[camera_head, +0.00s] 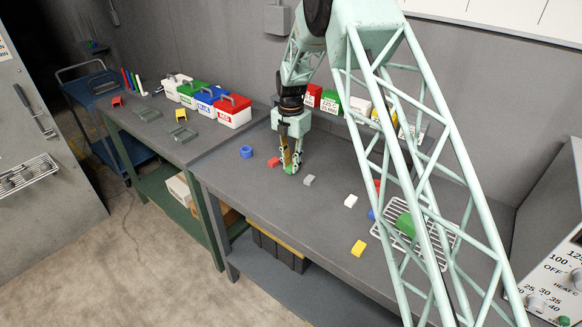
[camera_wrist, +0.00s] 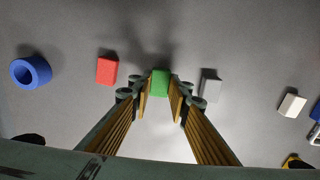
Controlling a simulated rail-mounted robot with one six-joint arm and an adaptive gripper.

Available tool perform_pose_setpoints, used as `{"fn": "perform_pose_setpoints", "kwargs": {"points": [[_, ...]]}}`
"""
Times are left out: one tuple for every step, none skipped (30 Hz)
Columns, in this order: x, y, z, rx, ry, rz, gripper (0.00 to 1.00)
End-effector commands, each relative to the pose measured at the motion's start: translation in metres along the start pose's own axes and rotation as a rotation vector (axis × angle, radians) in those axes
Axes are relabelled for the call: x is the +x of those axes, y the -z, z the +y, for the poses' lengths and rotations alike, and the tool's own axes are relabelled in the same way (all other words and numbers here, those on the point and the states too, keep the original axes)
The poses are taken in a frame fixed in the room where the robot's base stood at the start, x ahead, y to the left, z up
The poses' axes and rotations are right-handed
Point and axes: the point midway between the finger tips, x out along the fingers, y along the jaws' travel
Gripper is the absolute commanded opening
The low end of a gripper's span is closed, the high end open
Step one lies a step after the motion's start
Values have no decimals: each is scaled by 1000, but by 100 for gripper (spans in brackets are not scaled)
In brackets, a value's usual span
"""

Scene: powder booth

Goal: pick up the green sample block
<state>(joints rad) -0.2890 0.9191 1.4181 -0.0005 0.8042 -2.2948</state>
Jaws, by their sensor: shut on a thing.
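The green sample block (camera_wrist: 160,83) sits between the two fingertips of my gripper (camera_wrist: 159,98) in the wrist view, and the fingers are shut on it. In the head view my gripper (camera_head: 291,168) points down at the grey table, and a small part of the green block (camera_head: 289,169) shows at its tips. The block is at or close to the tabletop; I cannot tell whether it touches. A red block (camera_wrist: 107,70) lies to its left and a grey block (camera_wrist: 210,86) close to its right, both apart from it.
A blue ring (camera_head: 246,152) lies further left on the table (camera_head: 310,225). A wire rack (camera_head: 452,240) with a green item stands near the heater control panel. Lidded boxes line the back wall.

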Motion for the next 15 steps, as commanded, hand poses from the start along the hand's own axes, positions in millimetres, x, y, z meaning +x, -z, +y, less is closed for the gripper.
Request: {"fn": "perform_pose_setpoints", "kwargs": {"points": [[-5, 0, 0, 0, -1, -1, 6], [-8, 0, 0, 0, -1, -1, 6], [-10, 0, 0, 0, -1, -1, 6], [-11, 0, 0, 0, -1, 0, 6], [-14, 0, 0, 0, -1, 0, 6], [-16, 0, 0, 0, -1, 0, 6], [-19, 0, 0, 0, -1, 0, 6], [-22, 0, 0, 0, -1, 0, 6], [-25, 0, 0, 0, -1, 0, 6], [-26, 1, -1, 0, 0, 0, 6], [-26, 3, -3, 0, 0, 1, 6], [-25, 4, -5, 0, 1, 1, 6], [-25, 6, -6, 0, 1, 1, 6], [-25, 8, -8, 0, 1, 1, 6], [-26, 9, -10, 0, 0, 1, 6]]}}
